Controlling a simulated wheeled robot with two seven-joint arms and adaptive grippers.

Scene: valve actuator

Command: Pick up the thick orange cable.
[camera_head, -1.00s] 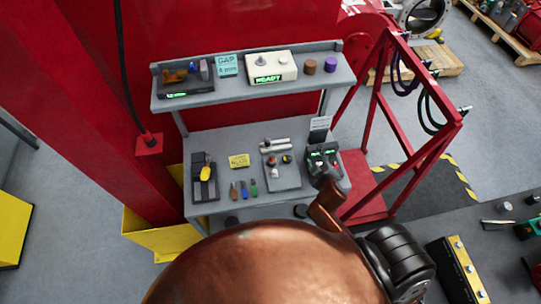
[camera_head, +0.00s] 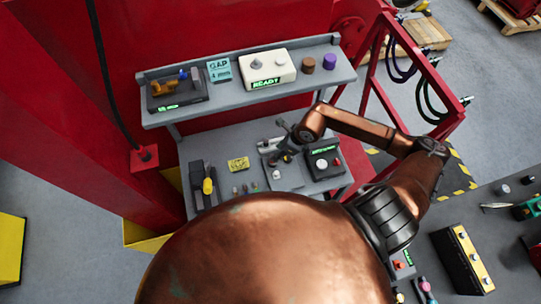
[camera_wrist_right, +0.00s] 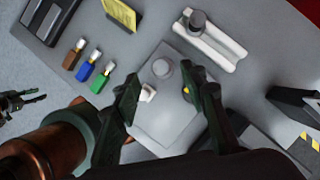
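A short orange-brown cable (camera_wrist_right: 73,54) with a metal tip lies on the grey bench beside a blue one (camera_wrist_right: 87,67) and a green one (camera_wrist_right: 101,81), at the upper left in the right wrist view. In the head view only the tip end of the orange-brown cable (camera_head: 235,190) shows above my copper body. My right gripper (camera_wrist_right: 172,95) is open and empty, its fingers apart over a grey plate, to the right of the cables. In the head view the right gripper (camera_head: 287,143) is above the bench. My left gripper does not show clearly; a dark jaw-like shape is at the wrist view's left edge.
The grey plate (camera_wrist_right: 160,120) carries a round knob and small parts. A white double-channel holder (camera_wrist_right: 215,45), a yellow note (camera_head: 238,164) and a black tool tray (camera_head: 197,176) are nearby. A device with a green display (camera_head: 324,160) stands right. An upper shelf (camera_head: 215,104) overhangs behind.

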